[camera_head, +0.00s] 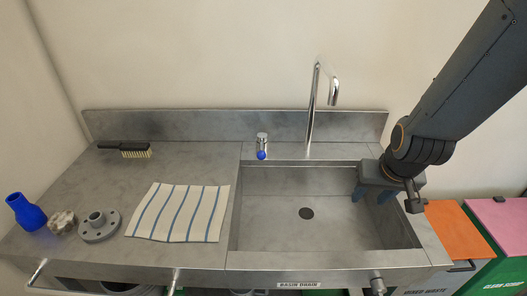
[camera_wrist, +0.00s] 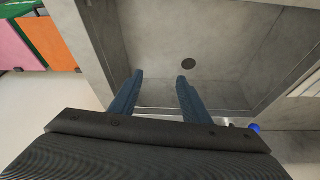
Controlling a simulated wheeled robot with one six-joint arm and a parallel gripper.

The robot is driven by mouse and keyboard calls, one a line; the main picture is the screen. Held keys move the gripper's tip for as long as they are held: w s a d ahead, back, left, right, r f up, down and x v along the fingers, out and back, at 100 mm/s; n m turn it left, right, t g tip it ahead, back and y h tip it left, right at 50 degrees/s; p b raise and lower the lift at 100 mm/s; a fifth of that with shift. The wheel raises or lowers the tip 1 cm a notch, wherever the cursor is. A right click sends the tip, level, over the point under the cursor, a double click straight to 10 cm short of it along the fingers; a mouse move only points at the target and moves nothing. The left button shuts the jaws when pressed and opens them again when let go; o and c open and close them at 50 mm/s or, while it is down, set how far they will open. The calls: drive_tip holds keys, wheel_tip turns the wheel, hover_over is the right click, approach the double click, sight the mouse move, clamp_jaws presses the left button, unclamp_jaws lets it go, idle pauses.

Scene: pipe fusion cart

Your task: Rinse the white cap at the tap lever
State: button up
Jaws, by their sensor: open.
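An off-white lobed cap (camera_head: 62,222) lies at the left end of the steel counter, between a blue reducer-shaped fitting (camera_head: 26,212) and a grey flange (camera_head: 99,226). The tap lever (camera_head: 262,146), chrome with a blue end, stands behind the basin's left back corner; its blue end also shows at the right of the wrist view (camera_wrist: 254,127). The tall chrome spout (camera_head: 313,105) rises behind the basin. My gripper (camera_head: 371,195) is over the right side of the basin, far from the cap. In the wrist view its blue fingers (camera_wrist: 160,78) are apart with nothing between them.
The sink basin (camera_head: 285,182) is empty, with a dark drain (camera_head: 306,213). A striped cloth (camera_head: 180,212) lies left of it. A brush (camera_head: 128,149) lies at the back left. Orange (camera_head: 458,229) and pink (camera_head: 500,218) bin lids are at the right.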

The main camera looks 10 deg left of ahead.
drive_tip(key=w+a+f+n+t+y, duration=0.2)
drive_tip(key=w+a+f+t, duration=0.15)
drive_tip(key=w+a, duration=0.65)
drive_tip(key=n+t+y+p, duration=0.1)
drive_tip(key=n+t+y, duration=0.35)
drive_tip(key=t, duration=0.45)
approach(262, 158)
drive_tip(key=shift+m+g+y, duration=0.25)
drive_tip(key=x, duration=0.4)
drive_tip(key=shift+w+d+r, duration=0.1)
drive_tip(key=shift+d+r, duration=0.05)
drive_tip(key=shift+p+x, duration=1.3)
drive_tip(key=shift+x, duration=2.45)
clamp_jaws()
